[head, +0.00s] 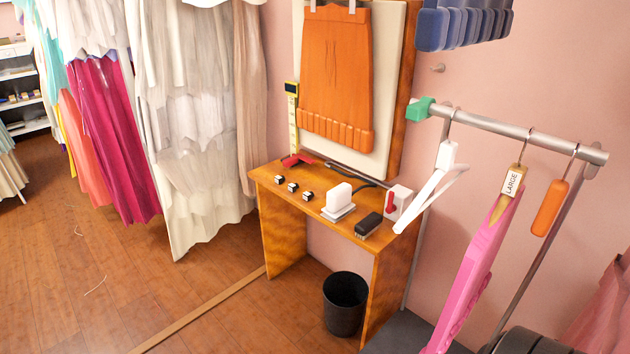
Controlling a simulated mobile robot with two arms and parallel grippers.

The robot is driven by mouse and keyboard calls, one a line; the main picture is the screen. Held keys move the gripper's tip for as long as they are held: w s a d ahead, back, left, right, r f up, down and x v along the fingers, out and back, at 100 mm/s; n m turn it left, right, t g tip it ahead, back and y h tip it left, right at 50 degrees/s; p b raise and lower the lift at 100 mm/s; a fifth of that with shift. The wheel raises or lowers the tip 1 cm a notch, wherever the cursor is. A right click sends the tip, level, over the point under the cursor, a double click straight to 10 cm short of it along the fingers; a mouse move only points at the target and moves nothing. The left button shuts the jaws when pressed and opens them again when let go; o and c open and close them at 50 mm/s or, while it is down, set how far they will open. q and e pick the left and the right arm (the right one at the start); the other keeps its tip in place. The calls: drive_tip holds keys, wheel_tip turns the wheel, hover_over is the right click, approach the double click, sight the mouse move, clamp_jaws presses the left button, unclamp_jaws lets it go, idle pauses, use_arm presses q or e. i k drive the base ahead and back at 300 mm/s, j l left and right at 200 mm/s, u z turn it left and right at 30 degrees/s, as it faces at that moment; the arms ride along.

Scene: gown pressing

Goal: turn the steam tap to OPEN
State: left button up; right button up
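A white box with a red lever (390,202) stands at the right end of the wooden table (262,178); it looks like the steam tap. The lever looks roughly upright, and I cannot read any OPEN or shut marking on it. A dark hose or cable runs over the table behind the small items towards the box. Neither of my grippers shows in the head view.
On the table are a white block on a pad (338,197), a dark brush (368,225) and small black-and-white blocks (293,187). A rail (490,124) with hangers and a pink garment (473,265) stands right of the table. A black bin (345,305) stands below.

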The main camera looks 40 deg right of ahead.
sight(390, 209)
drive_tip(key=i+z, duration=0.15)
drive_tip(key=i, duration=0.35)
drive_tip(key=i+j+z, duration=0.15)
drive_tip(key=i, duration=0.3)
drive_tip(key=i+j+z, duration=0.15)
drive_tip(key=i, duration=0.35)
drive_tip(key=i+z, duration=0.2)
drive_tip(key=z, duration=0.2)
drive_tip(key=i+z, duration=0.2)
drive_tip(key=z, duration=0.25)
drive_tip(key=i+z, duration=0.2)
drive_tip(key=z, duration=0.2)
drive_tip(key=i+j+z, duration=0.15)
drive_tip(key=z, duration=0.25)
drive_tip(key=i+j+z, duration=0.15)
drive_tip(key=z, duration=0.3)
